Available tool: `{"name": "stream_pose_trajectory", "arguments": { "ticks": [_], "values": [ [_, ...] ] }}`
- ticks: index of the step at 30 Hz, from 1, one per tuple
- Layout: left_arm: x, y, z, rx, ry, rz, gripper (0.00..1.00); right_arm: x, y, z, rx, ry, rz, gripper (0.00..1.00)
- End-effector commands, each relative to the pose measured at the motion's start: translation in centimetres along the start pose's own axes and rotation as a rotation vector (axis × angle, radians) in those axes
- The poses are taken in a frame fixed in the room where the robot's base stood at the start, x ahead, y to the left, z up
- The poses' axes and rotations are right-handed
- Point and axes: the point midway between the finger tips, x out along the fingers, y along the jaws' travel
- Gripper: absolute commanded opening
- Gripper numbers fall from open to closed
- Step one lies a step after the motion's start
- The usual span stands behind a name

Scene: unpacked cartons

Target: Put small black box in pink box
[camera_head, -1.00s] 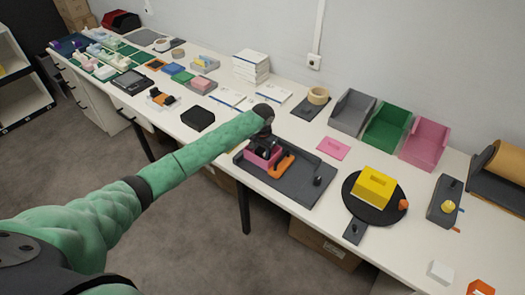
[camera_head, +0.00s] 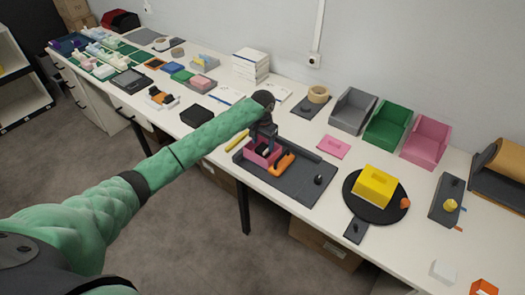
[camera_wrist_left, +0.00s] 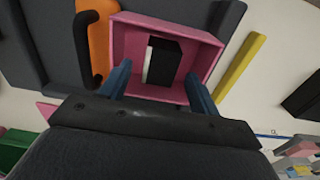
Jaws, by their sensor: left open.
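The pink box (camera_head: 251,155) sits on a dark grey tray, partly hidden by my left gripper in the head view. In the left wrist view the open pink box (camera_wrist_left: 200,36) shows from above. The small black box (camera_wrist_left: 166,60), with a white side strip, is inside its walls in that view. My left gripper (camera_head: 264,146) is at the pink box from above. In the left wrist view its two blue fingers (camera_wrist_left: 158,88) are spread apart, with the black box beyond and between them, not gripped. My right gripper is not in view.
An orange tool (camera_head: 282,164) lies beside the pink box on the dark tray (camera_head: 295,187). A yellow bar (camera_wrist_left: 241,66) is on its other side. A black round plate (camera_head: 397,207) with a yellow block stands to the right. Grey, green and pink bins (camera_head: 425,141) line the back.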

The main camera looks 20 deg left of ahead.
Motion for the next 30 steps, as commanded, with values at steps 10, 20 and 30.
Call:
{"name": "stream_pose_trajectory", "arguments": {
  "ticks": [10, 20, 30],
  "values": [
    [-5.8, -0.1, -0.1, 0.000, 0.002, -0.001, 0.62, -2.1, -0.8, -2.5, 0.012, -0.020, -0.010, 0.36],
    [-7.4, 0.0, 0.0, 0.000, -0.001, 0.000, 0.62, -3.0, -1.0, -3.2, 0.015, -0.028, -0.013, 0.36],
    [-7.4, 0.0, 0.0, 0.000, -0.001, 0.000, 0.62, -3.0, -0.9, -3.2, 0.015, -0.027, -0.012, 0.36]
  ]
}}
